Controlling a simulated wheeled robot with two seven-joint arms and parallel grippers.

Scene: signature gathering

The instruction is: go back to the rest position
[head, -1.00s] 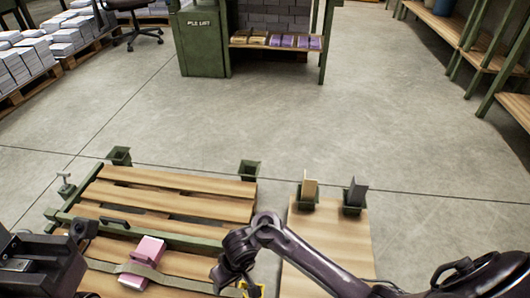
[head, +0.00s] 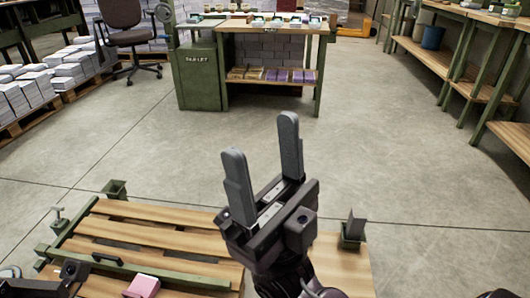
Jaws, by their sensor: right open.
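My right gripper (head: 262,155) is raised in the middle of the head view, its two grey fingers pointing up and apart, with nothing between them. It is open and hides part of the bench behind it. At the lower left edge a dark part of my left arm (head: 45,283) shows, but its fingers cannot be made out. A pink block (head: 142,286) lies on the slatted wooden bench (head: 150,232) at the bottom, partly cut off by the frame.
A green holder with a dark upright piece (head: 353,230) stands at the right board. An empty green holder (head: 115,189) is at the bench's far left corner. A green workbench (head: 275,78) stands at the back, paper stacks (head: 70,68) on the left, shelves (head: 440,70) on the right. Open floor lies between.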

